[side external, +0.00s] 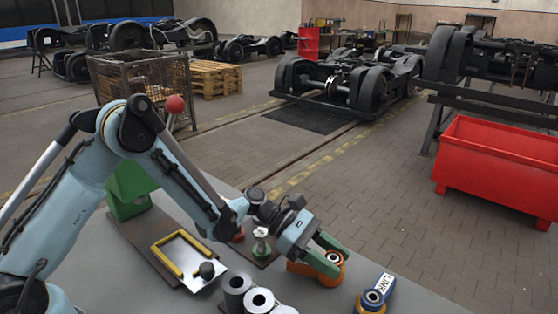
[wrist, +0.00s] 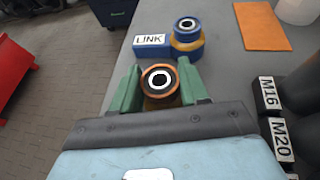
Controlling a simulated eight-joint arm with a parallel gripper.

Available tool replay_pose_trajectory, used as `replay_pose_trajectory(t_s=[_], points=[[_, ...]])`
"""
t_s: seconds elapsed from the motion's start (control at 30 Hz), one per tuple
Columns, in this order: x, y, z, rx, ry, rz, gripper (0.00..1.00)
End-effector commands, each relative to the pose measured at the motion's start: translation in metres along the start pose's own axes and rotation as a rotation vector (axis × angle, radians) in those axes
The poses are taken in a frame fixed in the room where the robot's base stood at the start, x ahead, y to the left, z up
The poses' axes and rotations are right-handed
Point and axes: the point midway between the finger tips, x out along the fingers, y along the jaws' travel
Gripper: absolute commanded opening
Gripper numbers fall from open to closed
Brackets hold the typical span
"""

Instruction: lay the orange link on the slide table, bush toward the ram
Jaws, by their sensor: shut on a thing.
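The orange link (side external: 328,279) is between the green fingers of my gripper (side external: 338,262), which is shut on it near the front right of the grey bench. A silver plate with a yellow frame (side external: 181,254), which looks like the slide table, lies to the left, below a green block (side external: 130,190) with a red-knobbed lever. I cannot make out the ram.
A blue piece labelled LINK (side external: 377,291) with a bush stands close by; it also shows in the wrist view (wrist: 168,44). Boxes labelled M16 (wrist: 266,91) and M20 (wrist: 281,138) are at right.

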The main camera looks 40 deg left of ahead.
Motion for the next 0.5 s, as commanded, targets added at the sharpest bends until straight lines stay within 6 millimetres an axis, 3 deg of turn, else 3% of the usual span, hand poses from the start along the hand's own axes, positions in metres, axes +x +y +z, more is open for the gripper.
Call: replay_pose_trajectory(t_s=[0.5], points=[[0.0045,-0.0004,-0.0101,-0.001,-0.002,0.000,0.00]])
